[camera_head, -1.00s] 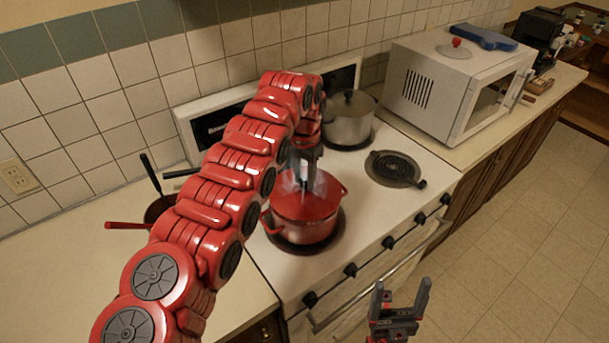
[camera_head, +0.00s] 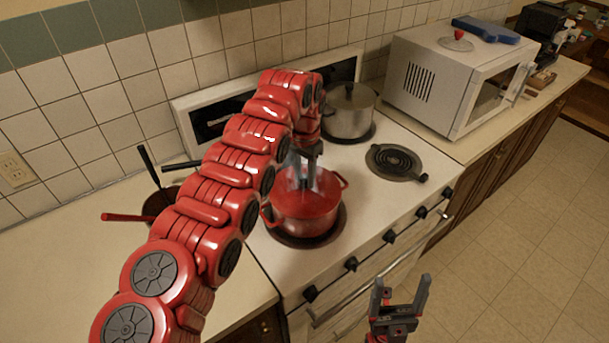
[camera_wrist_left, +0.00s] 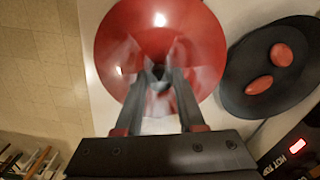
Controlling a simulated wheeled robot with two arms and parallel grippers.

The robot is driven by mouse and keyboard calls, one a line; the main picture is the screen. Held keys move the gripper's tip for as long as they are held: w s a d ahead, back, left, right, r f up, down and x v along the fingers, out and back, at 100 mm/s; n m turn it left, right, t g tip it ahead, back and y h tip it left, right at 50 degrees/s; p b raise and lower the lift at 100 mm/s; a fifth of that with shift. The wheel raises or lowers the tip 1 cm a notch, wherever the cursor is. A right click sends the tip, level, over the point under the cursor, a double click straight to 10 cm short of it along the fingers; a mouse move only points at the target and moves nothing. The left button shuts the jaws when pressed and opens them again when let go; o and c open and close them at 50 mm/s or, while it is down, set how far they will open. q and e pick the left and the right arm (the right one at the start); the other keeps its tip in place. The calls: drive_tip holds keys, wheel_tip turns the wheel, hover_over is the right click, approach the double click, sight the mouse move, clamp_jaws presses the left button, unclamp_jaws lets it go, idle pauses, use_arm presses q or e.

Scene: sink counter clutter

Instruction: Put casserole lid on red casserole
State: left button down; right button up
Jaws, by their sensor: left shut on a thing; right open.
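The red casserole (camera_head: 305,229) stands on the front left burner of the stove. A red lid (camera_head: 324,192) lies over its top; I cannot tell whether it is fully seated. My left gripper (camera_head: 304,184) points down at the middle of the lid and is shut on its knob, which is blurred. In the left wrist view, the gripper (camera_wrist_left: 158,78) is in front of the round red lid (camera_wrist_left: 205,40). My right gripper (camera_head: 400,288) is open and empty, in front of the stove.
A steel pot (camera_head: 348,115) stands on the back right burner. A dark pan (camera_wrist_left: 270,65) with two red pieces is beside the casserole. A microwave (camera_head: 445,85) carries a red-knobbed lid (camera_head: 456,42).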

sight(306, 179)
use_arm(q)
drive_tip(key=shift+f, duration=0.1)
idle(0.3)
drive_tip(key=shift+c, duration=2.2)
unclamp_jaws()
drive_tip(key=shift+r+b, duration=0.35)
drive_tip(key=shift+r, duration=0.05)
wheel_tip(306, 179, up, 6)
drive_tip(key=shift+s+d+f, duration=0.1)
drive_tip(key=shift+d+f, duration=0.05)
drive_tip(key=shift+f, duration=0.1)
wheel_tip(306, 179, up, 11)
drive_tip(key=p, duration=1.1)
drive_tip(key=shift+a+p, duration=0.2)
drive_tip(key=shift+p, duration=0.2)
